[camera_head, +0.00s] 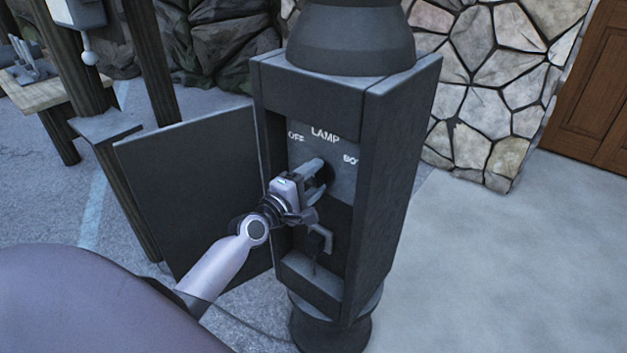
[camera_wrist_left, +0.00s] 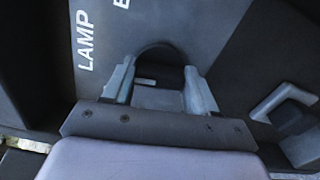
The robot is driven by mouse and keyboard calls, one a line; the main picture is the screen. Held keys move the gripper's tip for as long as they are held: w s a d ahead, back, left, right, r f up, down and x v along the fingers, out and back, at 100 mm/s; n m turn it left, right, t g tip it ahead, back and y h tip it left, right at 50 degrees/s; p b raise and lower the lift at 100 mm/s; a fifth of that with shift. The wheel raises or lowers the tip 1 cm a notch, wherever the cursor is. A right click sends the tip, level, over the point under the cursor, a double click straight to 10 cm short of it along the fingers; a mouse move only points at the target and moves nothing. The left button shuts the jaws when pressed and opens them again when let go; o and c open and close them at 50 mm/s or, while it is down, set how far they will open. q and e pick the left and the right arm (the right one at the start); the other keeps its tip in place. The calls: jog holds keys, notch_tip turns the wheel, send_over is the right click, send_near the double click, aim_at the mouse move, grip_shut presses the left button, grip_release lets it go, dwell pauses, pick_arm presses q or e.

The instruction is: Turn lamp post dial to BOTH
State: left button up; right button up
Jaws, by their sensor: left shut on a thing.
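The lamp post (camera_head: 400,150) stands mid-picture in the head view, its cabinet open at the front. A panel (camera_head: 340,180) inside carries the labels OFF, LAMP and a partly hidden one starting "BO". The dark dial (camera_head: 329,172) sits below LAMP and is mostly covered by my left gripper (camera_head: 318,182). In the left wrist view the dial (camera_wrist_left: 160,56) shows as a dark round shape between the two fingers of the left gripper (camera_wrist_left: 160,88), which is shut on it. The dial's pointing direction is hard to tell. My right gripper is not seen.
The cabinet door (camera_head: 190,190) hangs open to the left. A hooked plug or handle (camera_head: 320,240) sits below the dial; it also shows in the wrist view (camera_wrist_left: 285,108). A cable runs along the ground. Wooden posts and a bench (camera_head: 50,95) stand at left; pavement at right is clear.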

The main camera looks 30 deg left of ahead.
pick_arm(q)
jog(key=m, duration=0.4)
jog(key=m+p, duration=0.1)
jog(key=m, duration=0.2)
jog(key=m+p, duration=0.1)
jog(key=m, duration=0.3)
jog(key=shift+f, duration=0.15)
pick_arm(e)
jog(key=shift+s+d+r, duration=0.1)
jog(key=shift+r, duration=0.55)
pick_arm(q)
jog(key=shift+a+m, duration=0.1)
jog(key=shift+m, duration=0.4)
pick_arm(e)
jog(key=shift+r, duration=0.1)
pick_arm(q)
jog(key=o, duration=1.1)
jog(key=shift+c, duration=0.2)
jog(key=s, duration=0.7)
jog(key=shift+a, duration=0.25)
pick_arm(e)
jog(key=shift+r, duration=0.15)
